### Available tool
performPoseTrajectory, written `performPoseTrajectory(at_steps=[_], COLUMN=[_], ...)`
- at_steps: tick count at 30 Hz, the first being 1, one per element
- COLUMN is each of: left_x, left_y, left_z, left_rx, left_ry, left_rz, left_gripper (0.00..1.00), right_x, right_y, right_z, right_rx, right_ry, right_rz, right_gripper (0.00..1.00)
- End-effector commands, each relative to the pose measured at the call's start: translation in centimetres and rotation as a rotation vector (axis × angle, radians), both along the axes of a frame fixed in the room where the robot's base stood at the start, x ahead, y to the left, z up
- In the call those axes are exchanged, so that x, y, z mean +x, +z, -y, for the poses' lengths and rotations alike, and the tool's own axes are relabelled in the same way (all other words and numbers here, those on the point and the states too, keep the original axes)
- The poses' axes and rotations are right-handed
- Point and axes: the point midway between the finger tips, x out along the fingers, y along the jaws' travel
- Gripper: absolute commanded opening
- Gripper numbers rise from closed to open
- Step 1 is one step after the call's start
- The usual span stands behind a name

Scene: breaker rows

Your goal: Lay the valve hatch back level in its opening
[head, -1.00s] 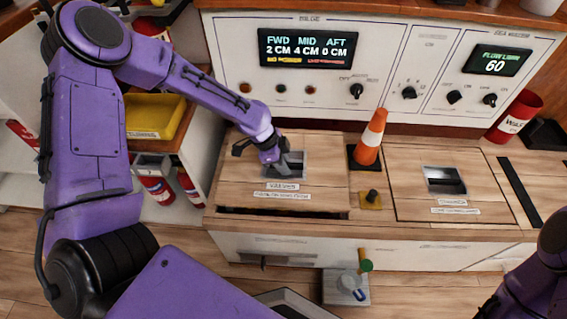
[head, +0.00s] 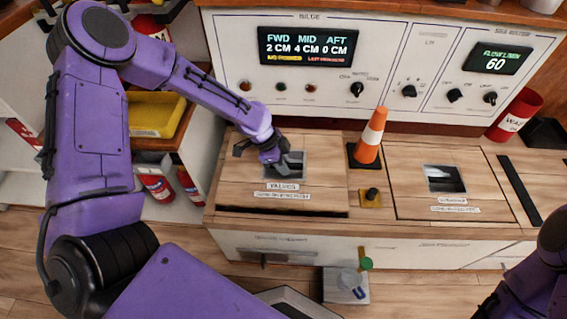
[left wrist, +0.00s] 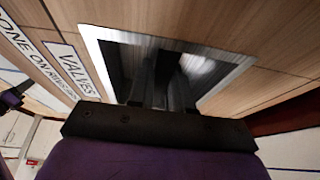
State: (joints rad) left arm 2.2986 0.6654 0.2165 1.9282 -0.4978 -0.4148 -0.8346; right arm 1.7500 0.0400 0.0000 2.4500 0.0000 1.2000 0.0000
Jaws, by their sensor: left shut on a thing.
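The valve hatch (head: 240,180) is a wooden panel labelled VALVES at the left of the counter. A dark gap (head: 285,212) shows along its front edge, so it does not look flush there; its exact tilt is hard to tell. My left gripper (head: 284,166) reaches into the hatch's metal-rimmed recess and is shut on the hatch's grip. In the left wrist view my two dark fingers (left wrist: 164,85) go down into the recess (left wrist: 215,72), and the fingertips and grip are mostly hidden. My right gripper is out of view; only part of that arm shows at lower right.
An orange cone (head: 371,135) stands just right of the hatch, behind a black knob on a yellow plate (head: 371,197). A second hatch (head: 415,190) lies further right, looking level. The control panel (head: 400,30) rises behind. A grey box (head: 345,286) is below the counter front.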

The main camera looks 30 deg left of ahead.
Motion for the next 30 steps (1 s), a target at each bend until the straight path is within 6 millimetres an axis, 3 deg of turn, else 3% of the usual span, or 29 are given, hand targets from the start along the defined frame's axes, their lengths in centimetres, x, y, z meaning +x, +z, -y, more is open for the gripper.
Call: performPoseTrajectory(at_steps=[30], left_x=[0.1], left_y=[-2.9], left_z=[0.1], left_rx=[-0.002], left_ry=[0.000], left_rz=[0.003], left_gripper=[0.00], right_x=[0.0], right_y=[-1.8], right_z=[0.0], right_rx=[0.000], right_ry=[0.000], right_rz=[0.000], right_gripper=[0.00])
